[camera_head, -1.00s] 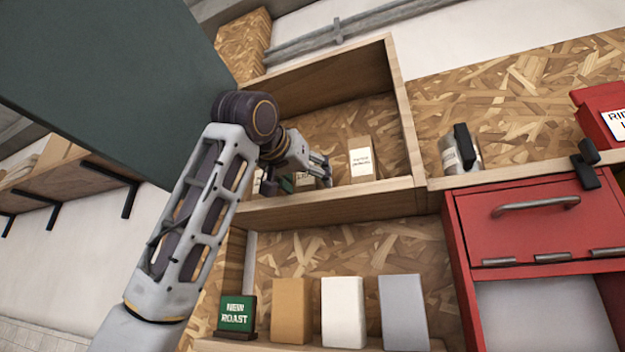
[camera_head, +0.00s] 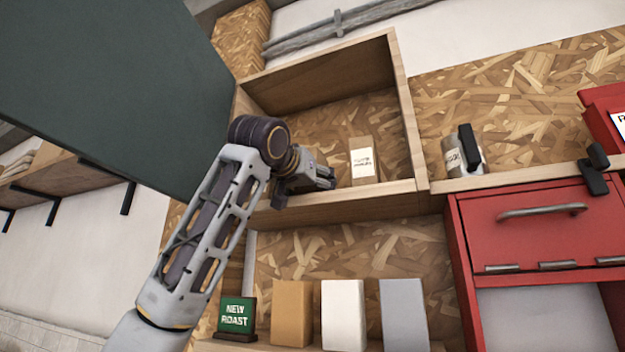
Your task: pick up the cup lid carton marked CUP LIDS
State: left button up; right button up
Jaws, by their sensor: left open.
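A tan carton with a white label (camera_head: 363,163) stands upright on the floor of the open wooden wall cabinet, toward its right side. The print on the label is too small to read, so I cannot tell whether it says CUP LIDS. My left gripper (camera_head: 308,187) is open and empty, left of this carton and apart from it in the picture. It overlaps the cabinet's front lip and hides the floor's left part. My right gripper is not in view.
The cabinet's bottom lip (camera_head: 395,189) and right wall (camera_head: 405,105) bound the opening. A large dark green panel (camera_head: 110,80) hangs at the left. Below stand tan, white and grey packs and a NEW ROAST sign (camera_head: 236,314). A labelled can (camera_head: 458,163) and red cabinet (camera_head: 525,230) are right.

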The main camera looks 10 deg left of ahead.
pick_arm(q)
jog(key=c, duration=1.1)
jog(key=shift+r, duration=0.2)
jog(key=shift+c, duration=0.2)
jog(key=shift+s+r+b, duration=0.2)
jog(key=shift+r+b, duration=0.1)
jog(key=shift+r, duration=3)
jog(key=s+a+b, duration=0.2)
jog(key=s+b, duration=0.1)
jog(key=s, duration=0.6)
jog(key=s+a+b, duration=0.1)
jog(key=s+b, duration=0.1)
jog(key=s, duration=0.8)
jog(key=shift+s+a+b, duration=0.15)
jog(key=shift+a+b, duration=0.25)
